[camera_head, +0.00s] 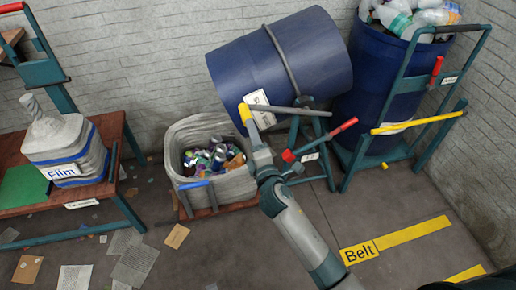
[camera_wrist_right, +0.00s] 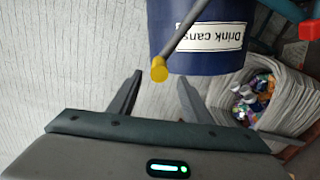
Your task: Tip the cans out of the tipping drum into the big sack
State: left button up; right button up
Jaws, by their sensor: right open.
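The tipping drum (camera_head: 310,55) is a dark blue barrel lying tilted in a teal stand, with its label end low on the left. In the right wrist view, the drum (camera_wrist_right: 195,55) carries a "Drink cans" label. A grey lever with a yellow end (camera_wrist_right: 159,69) passes in front of it. The big sack (camera_head: 185,135) stands below left of the drum and holds several cans (camera_head: 212,157); the sack also shows in the right wrist view (camera_wrist_right: 285,105). My right gripper (camera_head: 249,122) is open, with its fingers (camera_wrist_right: 160,80) around or just short of the yellow end; contact cannot be told.
A bench (camera_head: 105,130) at left holds a grey "Film" sack (camera_head: 68,140). A second blue barrel (camera_head: 370,75), full of bottles, stands right in a teal cart. A red-ended lever (camera_head: 343,127) sits by the drum stand. Papers litter the floor; yellow "Belt" tape (camera_head: 405,235) marks the right.

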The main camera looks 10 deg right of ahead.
pick_arm(q)
jog(key=shift+s+a+f, duration=0.1)
jog(key=shift+a, duration=0.2)
pick_arm(e)
jog(key=s, duration=0.6)
jog(key=shift+d, duration=0.1)
pick_arm(q)
jog(key=shift+s+f, duration=0.1)
jog(key=shift+s, duration=0.15)
jog(key=shift+w, duration=0.35)
pick_arm(e)
jog(key=shift+w, duration=0.1)
pick_arm(q)
jog(key=shift+s, duration=0.35)
dwell(0.4)
